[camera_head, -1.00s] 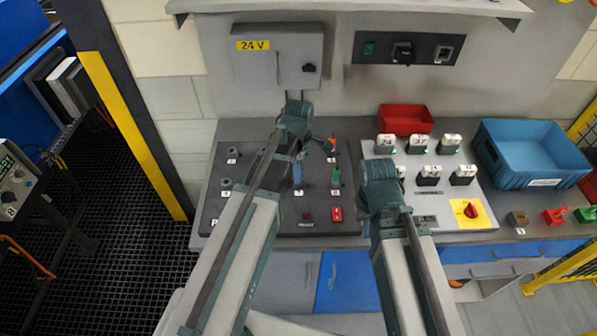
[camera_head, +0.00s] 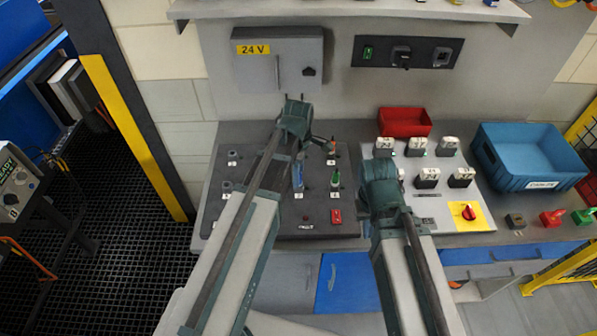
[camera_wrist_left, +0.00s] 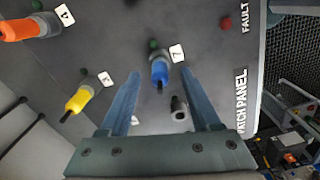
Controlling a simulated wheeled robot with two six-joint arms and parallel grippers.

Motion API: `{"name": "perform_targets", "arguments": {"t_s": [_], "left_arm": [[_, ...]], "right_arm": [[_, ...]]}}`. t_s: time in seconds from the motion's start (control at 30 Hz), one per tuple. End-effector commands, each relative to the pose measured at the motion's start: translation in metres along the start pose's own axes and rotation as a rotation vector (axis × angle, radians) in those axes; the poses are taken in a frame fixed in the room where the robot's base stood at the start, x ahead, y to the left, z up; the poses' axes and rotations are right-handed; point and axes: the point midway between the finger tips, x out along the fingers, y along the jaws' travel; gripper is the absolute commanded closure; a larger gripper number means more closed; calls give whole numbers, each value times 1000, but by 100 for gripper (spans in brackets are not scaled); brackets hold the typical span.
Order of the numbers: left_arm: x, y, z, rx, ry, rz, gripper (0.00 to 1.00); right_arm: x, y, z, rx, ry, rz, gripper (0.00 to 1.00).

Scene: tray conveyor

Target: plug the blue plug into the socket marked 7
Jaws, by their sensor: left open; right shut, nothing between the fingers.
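The blue plug (camera_wrist_left: 159,72) stands upright at the socket beside the label 7 (camera_wrist_left: 177,53) in the left wrist view. Its grey collar shows at its base, and it seems seated, though the contact is hard to see. It also shows in the head view (camera_head: 298,178). My left gripper (camera_wrist_left: 161,77) is open, its blue-grey fingers on either side of the blue plug with gaps. In the head view my left arm partly hides it. The right arm's teal end shows over the panel; its fingers are hidden.
An orange plug (camera_wrist_left: 20,28) stands by label 4, and a yellow plug (camera_wrist_left: 78,97) is left of the blue one. An empty-looking socket (camera_wrist_left: 180,108) lies near the right finger. A green plug (camera_head: 335,182) stands right of the blue plug. A blue bin (camera_head: 490,160) is farther right.

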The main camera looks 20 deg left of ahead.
Motion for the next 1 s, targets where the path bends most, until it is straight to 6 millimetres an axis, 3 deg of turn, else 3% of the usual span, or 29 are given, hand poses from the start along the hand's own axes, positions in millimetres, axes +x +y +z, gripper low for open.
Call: {"name": "perform_targets", "arguments": {"t_s": [0.03, 0.7, 1.0], "left_arm": [[-12, 0, 0, 0, 0, 0, 36], [-110, 0, 0, 0, 0, 0, 36], [-121, 0, 0, 0, 0, 0, 36]], "right_arm": [[-12, 1, 1, 0, 0, 0, 100], [-109, 10, 6, 14, 0, -3, 100], [-121, 11, 7, 13, -1, -3, 100]]}}
